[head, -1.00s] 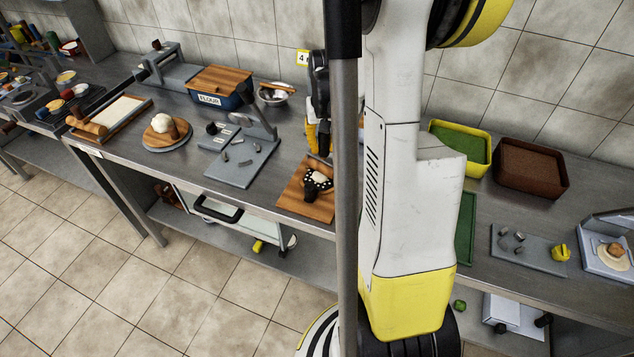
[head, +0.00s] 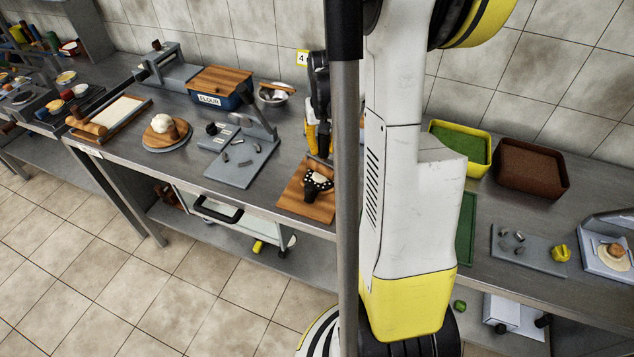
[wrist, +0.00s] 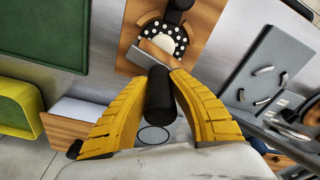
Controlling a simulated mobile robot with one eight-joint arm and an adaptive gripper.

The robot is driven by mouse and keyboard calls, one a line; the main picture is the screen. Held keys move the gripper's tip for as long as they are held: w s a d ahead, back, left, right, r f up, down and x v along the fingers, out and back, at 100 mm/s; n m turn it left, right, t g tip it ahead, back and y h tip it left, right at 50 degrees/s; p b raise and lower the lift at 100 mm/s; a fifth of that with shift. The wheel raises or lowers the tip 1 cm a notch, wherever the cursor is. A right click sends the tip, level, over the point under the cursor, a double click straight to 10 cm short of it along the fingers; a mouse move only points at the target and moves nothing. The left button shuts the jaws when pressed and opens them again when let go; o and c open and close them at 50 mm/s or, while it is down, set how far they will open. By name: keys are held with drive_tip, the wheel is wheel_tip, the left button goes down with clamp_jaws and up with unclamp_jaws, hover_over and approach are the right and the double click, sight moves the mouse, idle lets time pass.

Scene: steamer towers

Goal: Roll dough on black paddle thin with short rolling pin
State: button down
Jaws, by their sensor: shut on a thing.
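My gripper (wrist: 160,85) is shut on a black cylindrical handle (wrist: 158,98), held between its yellow fingers. My gripper (head: 318,150) is over the board's back edge there, partly hidden by my arm. I cannot identify the held thing as the short rolling pin.
A grey plate with small metal pieces (head: 240,165) lies left of the board. Further left is a round board (head: 155,145) with a white ball and a brown cylinder. A flour box (head: 215,99) stands behind. A green tray (wrist: 45,35) is on the board's other side.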

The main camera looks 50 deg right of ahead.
drive_tip(key=shift+s+a, duration=0.2)
drive_tip(key=shift+a, duration=0.3)
drive_tip(key=shift+s+a, duration=0.2)
drive_tip(key=shift+a, duration=0.25)
drive_tip(key=shift+a, duration=0.1)
drive_tip(key=shift+s+a+f, duration=0.1)
drive_tip(key=shift+s+a, duration=0.2)
drive_tip(key=shift+a, duration=0.4)
drive_tip(key=shift+s+a, duration=0.3)
drive_tip(key=shift+a, duration=0.35)
drive_tip(key=shift+d, duration=0.15)
drive_tip(key=shift+w+d, duration=0.35)
drive_tip(key=shift+d, duration=0.3)
drive_tip(key=shift+w+d, duration=0.3)
drive_tip(key=shift+d, duration=0.35)
drive_tip(key=shift+d+b, duration=0.15)
drive_tip(key=shift+b, duration=0.15)
drive_tip(key=shift+w+d, duration=0.25)
drive_tip(key=shift+d, duration=0.35)
drive_tip(key=shift+w+d, duration=0.25)
drive_tip(key=shift+d, duration=0.35)
